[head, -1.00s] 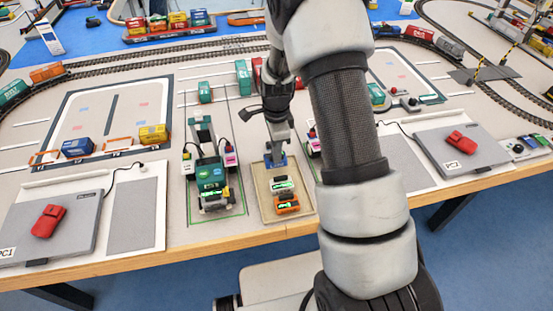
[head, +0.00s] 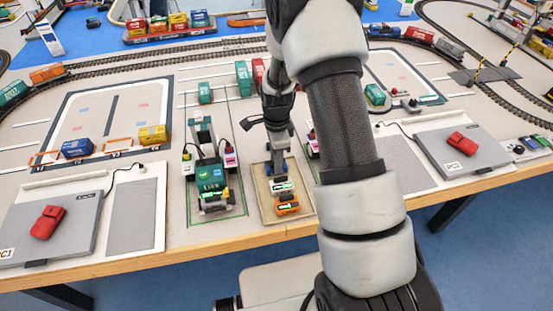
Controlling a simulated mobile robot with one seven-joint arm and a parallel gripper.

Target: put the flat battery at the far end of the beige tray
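The beige tray (head: 306,206) lies near the table's front edge, left of my forearm. An orange battery (head: 287,208) with a lit green display is at its near end. A pale battery (head: 283,187), also with green on top, lies just behind it. My gripper (head: 276,164) points down over the far end of the tray. A small blue block (head: 269,169), seemingly the flat battery, is between its fingers, which look shut on it. It is low over the tray; whether it touches the floor is too small to tell.
A green crane model (head: 211,178) stands close left of the tray. Another crane's pink-marked part (head: 313,148) shows to the right, mostly behind my arm.

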